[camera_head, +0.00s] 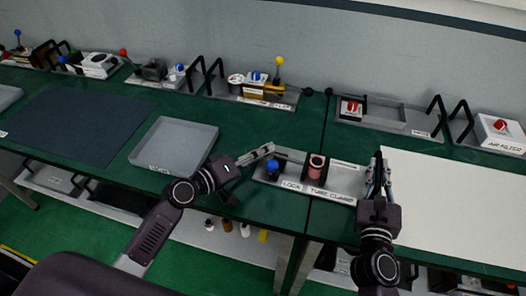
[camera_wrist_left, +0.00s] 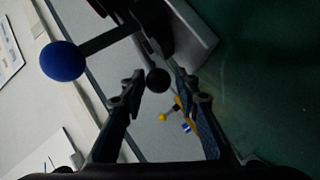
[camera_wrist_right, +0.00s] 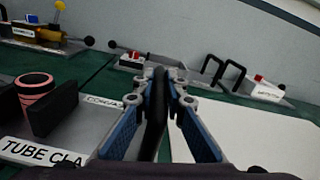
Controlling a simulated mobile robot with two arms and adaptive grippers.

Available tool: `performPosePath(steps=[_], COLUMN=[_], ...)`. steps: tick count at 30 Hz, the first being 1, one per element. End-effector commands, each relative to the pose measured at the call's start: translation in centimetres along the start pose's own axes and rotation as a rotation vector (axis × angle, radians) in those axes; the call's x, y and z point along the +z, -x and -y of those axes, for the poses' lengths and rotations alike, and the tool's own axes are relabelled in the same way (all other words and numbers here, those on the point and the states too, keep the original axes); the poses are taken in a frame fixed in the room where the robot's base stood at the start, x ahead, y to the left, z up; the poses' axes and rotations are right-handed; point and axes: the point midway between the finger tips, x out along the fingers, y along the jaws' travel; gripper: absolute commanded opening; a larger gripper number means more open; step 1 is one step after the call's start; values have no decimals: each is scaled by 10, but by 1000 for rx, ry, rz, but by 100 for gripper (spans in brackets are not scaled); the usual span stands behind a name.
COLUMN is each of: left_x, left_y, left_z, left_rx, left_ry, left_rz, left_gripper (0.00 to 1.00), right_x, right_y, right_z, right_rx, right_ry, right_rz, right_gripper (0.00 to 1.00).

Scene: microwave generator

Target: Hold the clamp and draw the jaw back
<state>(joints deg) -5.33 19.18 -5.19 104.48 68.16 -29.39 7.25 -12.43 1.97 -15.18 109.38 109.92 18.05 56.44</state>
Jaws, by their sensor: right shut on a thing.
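The tube clamp fixture (camera_head: 318,192) is a grey plate labelled LOCK and TUBE CLAMP near the table's front edge. A pink tube (camera_head: 315,173) stands upright on it, with a black jaw block (camera_wrist_right: 54,108) beside it in the right wrist view. The blue lock knob (camera_head: 272,165) is at the plate's left end; a blue ball (camera_wrist_left: 62,61) shows in the left wrist view. My left gripper (camera_head: 264,158) is open by the plate's left end, with a black ball (camera_wrist_left: 157,80) showing between its fingers. My right gripper (camera_head: 378,172) is shut on a black upright handle (camera_wrist_right: 157,105) at the plate's right end.
An empty grey tray (camera_head: 174,146) and a dark mat (camera_head: 75,120) lie to the left. A large pale board (camera_head: 460,205) covers the table at right. Other fixtures, including the air filter (camera_head: 500,135), line the back.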

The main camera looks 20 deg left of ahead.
Motion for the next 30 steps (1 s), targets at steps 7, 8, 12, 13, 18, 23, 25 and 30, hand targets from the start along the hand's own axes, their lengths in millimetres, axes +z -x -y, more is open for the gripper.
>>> performPosePath(steps=[7,8,12,13,18,23,25,30], left_x=[1,0,1,1,1,1,1,-4], left_y=[-6,-6,-6,-6,-6,-5,-5,-1], left_z=[0,0,0,0,0,1,1,8], left_rx=[0,0,0,1,0,-1,-1,-5], left_ry=[-1,-1,-1,-1,-1,-1,-1,-2], left_rz=[1,1,1,1,1,1,1,4], left_gripper=[29,29,25,22,3,0,0,0], right_x=[-8,-8,-8,-8,-8,-8,-8,-8], right_y=[1,1,1,1,1,1,1,1], right_z=[0,0,0,0,0,0,0,0], right_rx=[-2,-2,-2,-2,-2,-2,-2,-2], right_ry=[1,1,1,1,1,1,1,1], right_rz=[-15,-15,-15,-15,-15,-15,-15,-15], right_gripper=[0,0,0,0,0,0,0,0])
